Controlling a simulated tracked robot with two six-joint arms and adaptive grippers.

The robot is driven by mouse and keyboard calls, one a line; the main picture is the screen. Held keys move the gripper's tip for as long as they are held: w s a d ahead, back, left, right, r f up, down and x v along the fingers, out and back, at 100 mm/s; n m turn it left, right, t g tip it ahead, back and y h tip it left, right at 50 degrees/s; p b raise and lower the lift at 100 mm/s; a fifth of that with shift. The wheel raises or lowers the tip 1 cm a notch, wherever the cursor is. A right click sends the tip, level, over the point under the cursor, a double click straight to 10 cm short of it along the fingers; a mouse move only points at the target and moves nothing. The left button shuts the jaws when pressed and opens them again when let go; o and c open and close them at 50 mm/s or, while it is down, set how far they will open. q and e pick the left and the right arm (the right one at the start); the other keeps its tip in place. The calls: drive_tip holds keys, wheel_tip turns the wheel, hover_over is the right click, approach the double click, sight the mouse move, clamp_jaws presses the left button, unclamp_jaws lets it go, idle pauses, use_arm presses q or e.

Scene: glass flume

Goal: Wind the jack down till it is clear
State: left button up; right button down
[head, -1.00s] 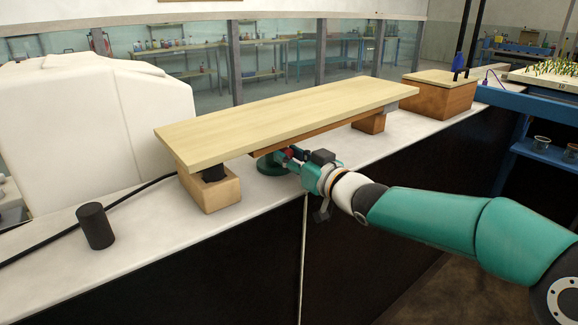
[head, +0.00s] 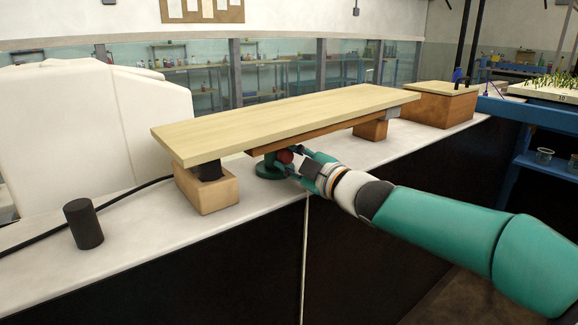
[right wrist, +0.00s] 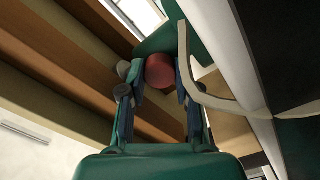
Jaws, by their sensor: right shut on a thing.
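The green jack (head: 268,168) stands on the white ledge beneath the wooden board (head: 285,117). Its red knob (head: 285,156) faces me and also shows in the right wrist view (right wrist: 160,71). My right gripper (head: 293,163) is shut on the red knob, with a finger on each side of it. A brown beam (head: 322,132) runs along the board's underside, above the jack. Whether the jack's top touches the beam I cannot tell. My left gripper is not in view.
A wooden block with a black piece (head: 208,190) is under the board's left end, and another block (head: 371,130) under its right. A black cylinder (head: 84,223) and a black cable (head: 105,204) are at left. The ledge's front edge drops away to dark panels.

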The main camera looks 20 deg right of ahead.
drive_tip(key=n, duration=0.1)
drive_tip(key=n+b, duration=0.1)
drive_tip(key=n, duration=0.2)
drive_tip(key=shift+a+f, duration=0.15)
drive_tip(key=shift+f, duration=0.1)
idle(0.4)
drive_tip(key=c, duration=1.1)
unclamp_jaws()
drive_tip(key=shift+s, duration=0.1)
drive_tip(key=shift+s+d, duration=0.2)
drive_tip(key=shift+s, duration=0.05)
drive_tip(key=v, duration=0.7)
